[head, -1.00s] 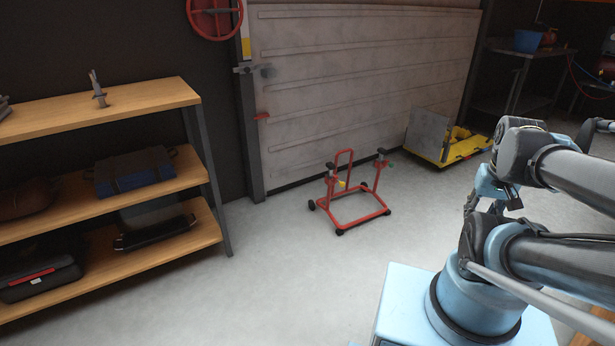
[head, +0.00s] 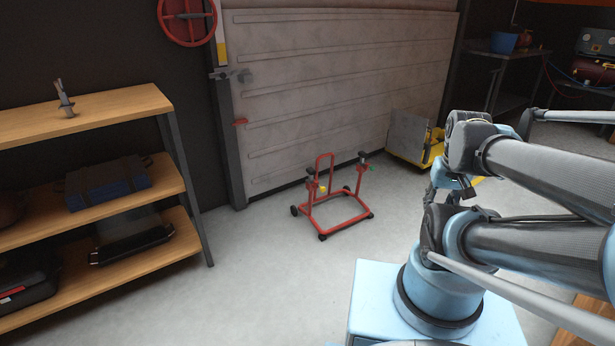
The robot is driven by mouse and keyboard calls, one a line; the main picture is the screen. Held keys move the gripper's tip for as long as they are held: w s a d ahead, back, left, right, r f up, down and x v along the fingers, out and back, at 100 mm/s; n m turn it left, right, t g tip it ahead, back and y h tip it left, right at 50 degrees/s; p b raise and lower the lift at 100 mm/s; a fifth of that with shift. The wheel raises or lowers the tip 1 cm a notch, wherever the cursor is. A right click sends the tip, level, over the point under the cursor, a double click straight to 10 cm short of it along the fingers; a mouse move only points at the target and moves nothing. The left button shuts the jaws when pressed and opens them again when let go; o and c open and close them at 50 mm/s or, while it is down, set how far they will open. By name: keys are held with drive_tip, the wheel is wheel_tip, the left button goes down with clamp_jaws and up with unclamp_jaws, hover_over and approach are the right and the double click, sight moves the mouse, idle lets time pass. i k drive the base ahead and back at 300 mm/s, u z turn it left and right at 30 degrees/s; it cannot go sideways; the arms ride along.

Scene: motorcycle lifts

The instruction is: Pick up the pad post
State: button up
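A small grey metal post with a flat foot (head: 66,99) stands on the top board of the wooden shelf at the left; it looks like the pad post, but it is too small to be sure. A red wheeled stand (head: 333,213) on the floor also carries short upright posts with dark tops. My gripper (head: 447,192) seems to be folded in by my arm at the right, far from the shelf and the stand. Its fingers are mostly hidden by arm links, and I cannot tell whether it is open.
The shelf (head: 125,102) holds a blue case (head: 108,184) and black cases below. A grey ribbed panel (head: 330,90) stands behind the red stand. A yellow cart (head: 408,148) and a dark table with a blue bin (head: 503,42) are at the right. The floor between shelf and stand is clear.

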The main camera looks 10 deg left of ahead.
sight(310, 171)
drive_tip(key=i, duration=0.85)
drive_tip(key=z, duration=0.05)
